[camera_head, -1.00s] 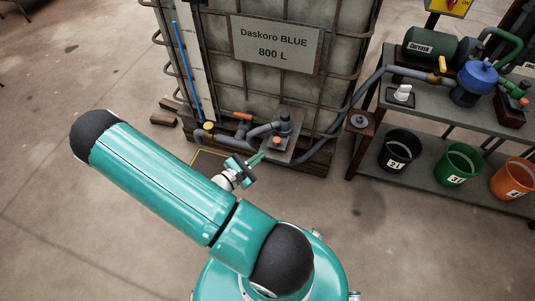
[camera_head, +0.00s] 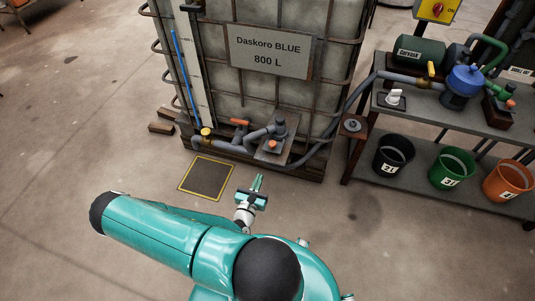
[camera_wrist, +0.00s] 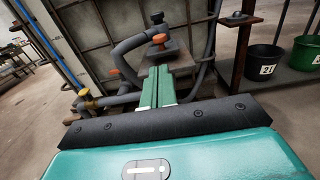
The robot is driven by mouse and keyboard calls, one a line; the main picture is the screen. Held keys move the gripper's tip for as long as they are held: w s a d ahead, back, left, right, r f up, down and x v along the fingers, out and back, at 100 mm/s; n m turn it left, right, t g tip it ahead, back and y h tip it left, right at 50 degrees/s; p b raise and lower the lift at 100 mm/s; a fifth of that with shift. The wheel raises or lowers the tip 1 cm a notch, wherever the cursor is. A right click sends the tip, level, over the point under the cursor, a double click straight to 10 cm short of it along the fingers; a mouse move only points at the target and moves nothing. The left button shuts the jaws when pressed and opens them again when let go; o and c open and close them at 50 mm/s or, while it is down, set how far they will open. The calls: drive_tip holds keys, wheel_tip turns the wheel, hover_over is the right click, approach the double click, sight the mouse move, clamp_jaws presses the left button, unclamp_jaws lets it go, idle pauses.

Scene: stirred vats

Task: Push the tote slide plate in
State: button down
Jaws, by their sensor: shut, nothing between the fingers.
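The caged tote (camera_head: 290,90), labelled "Daskoro BLUE 800 L", stands ahead with grey pipework at its foot. A squarish plate (camera_head: 289,152) with an orange knob (camera_head: 273,146) sits on that pipework; the wrist view also shows the plate (camera_wrist: 183,62). An orange handle (camera_head: 240,122) is to its left. I cannot tell for sure which part is the slide plate. My gripper (camera_head: 258,178) is shut and empty, in front of the tote and apart from the pipework in the head view. In the wrist view its green fingers (camera_wrist: 158,75) point at the pipework and hide part of it.
A yellow-edged dark square (camera_head: 207,178) lies on the floor left of my gripper. A yellow-capped pipe fitting (camera_head: 206,134) is at the tote's left. A bench (camera_head: 440,118) with pumps, and buckets below including a green one (camera_head: 452,169), stands right.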

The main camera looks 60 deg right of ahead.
sight(271, 146)
drive_tip(key=d, duration=0.4)
drive_tip(key=w+d, duration=0.1)
drive_tip(key=d, duration=0.4)
drive_tip(key=w+d, duration=0.1)
drive_tip(key=d, duration=0.4)
drive_tip(key=shift+w, duration=0.15)
